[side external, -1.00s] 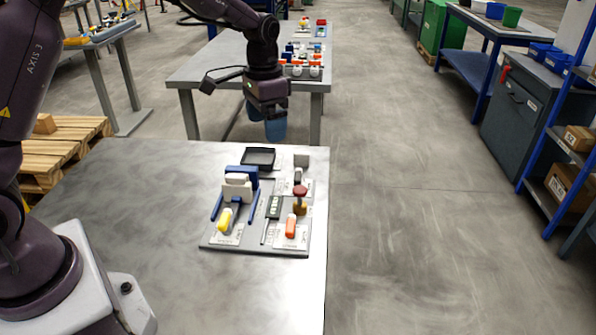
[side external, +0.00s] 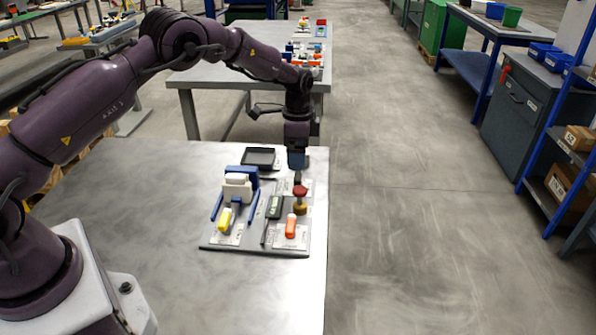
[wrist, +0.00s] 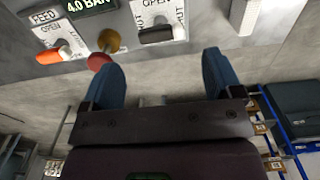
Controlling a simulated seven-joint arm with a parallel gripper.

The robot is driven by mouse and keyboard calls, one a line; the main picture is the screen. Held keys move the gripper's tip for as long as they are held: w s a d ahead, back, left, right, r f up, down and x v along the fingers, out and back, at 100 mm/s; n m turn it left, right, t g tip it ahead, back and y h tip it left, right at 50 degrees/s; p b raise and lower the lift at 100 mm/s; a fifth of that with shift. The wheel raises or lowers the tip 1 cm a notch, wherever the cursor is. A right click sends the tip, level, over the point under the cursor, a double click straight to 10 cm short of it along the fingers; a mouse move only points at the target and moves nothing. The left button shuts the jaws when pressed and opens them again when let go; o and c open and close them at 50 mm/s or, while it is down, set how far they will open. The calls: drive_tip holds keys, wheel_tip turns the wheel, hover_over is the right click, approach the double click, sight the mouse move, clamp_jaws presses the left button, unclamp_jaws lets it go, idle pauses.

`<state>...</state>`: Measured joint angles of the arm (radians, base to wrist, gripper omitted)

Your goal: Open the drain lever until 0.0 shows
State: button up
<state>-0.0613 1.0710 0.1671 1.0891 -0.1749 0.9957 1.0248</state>
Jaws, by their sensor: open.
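My gripper (side external: 297,166) points down at the back right of the panel, above and close to a dark lever (side external: 298,180). In the wrist view my two blue fingers are apart with nothing between them (wrist: 160,72). The dark lever (wrist: 155,34) lies beyond the fingertips on a white plate marked OPEN and SHUT; its name is not readable. The display (wrist: 90,4) reads 4.0 BAR, and it also shows in the side view (side external: 275,206). Which lever is the drain lever cannot be read.
A red-topped brass knob (side external: 300,193) stands just in front of my gripper. An orange lever (side external: 291,226), by the FEED label in the wrist view, and a yellow lever (side external: 225,220) are nearer the front. A black tray (side external: 259,158) lies behind. The table's left is clear.

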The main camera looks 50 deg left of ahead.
sight(298, 174)
wheel_tip(298, 174, down, 6)
drive_tip(key=shift+f, duration=0.1)
drive_tip(key=shift+c, duration=0.4)
drive_tip(key=c, duration=0.8)
drive_tip(key=shift+c, duration=0.2)
